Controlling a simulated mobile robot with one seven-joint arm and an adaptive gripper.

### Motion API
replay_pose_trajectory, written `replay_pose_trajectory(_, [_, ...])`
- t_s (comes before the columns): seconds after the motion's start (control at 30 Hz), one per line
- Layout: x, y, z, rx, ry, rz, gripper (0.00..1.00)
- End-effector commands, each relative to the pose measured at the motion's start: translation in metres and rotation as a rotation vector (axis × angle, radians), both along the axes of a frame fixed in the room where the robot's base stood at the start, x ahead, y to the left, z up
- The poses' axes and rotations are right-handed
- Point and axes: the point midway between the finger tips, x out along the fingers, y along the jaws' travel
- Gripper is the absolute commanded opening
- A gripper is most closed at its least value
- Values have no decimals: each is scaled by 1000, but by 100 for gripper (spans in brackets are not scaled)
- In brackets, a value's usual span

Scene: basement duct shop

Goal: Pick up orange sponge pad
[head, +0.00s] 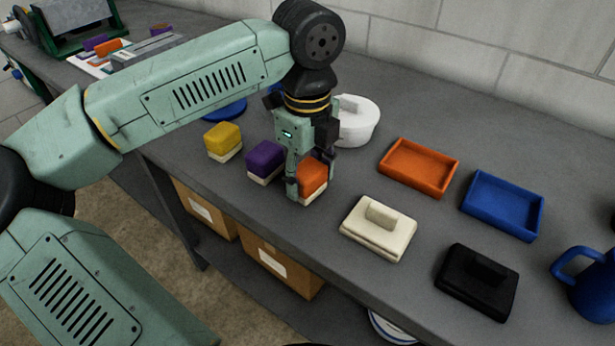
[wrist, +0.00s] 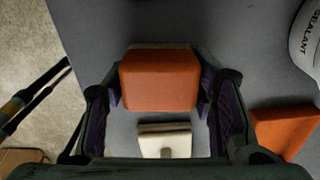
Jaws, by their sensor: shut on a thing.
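The orange sponge pad (head: 313,174) has an orange top and a pale base. It is on the grey bench near the front edge in the head view. My gripper (head: 308,188) points down over it, with its fingers on either side, shut on the pad. In the wrist view the pad (wrist: 158,80) sits between the two fingers of my gripper (wrist: 160,95). Part of the pad is hidden behind a finger in the head view. I cannot tell whether its base is clear of the bench.
A purple pad (head: 265,159) and a yellow pad (head: 223,140) stand to the left. A white tub (head: 358,124) stands behind my gripper.

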Motion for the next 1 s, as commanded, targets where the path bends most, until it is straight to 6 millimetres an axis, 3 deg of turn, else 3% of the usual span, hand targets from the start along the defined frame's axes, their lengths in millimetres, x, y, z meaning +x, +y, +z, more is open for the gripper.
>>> replay_pose_trajectory(0.27, [1, 0, 7, 2, -2, 2, 23])
replay_pose_trajectory(0.5, [-1, 2, 35, 3, -1, 2, 23])
replay_pose_trajectory(1.0, [-77, 99, 43, -1, 1, 5, 23])
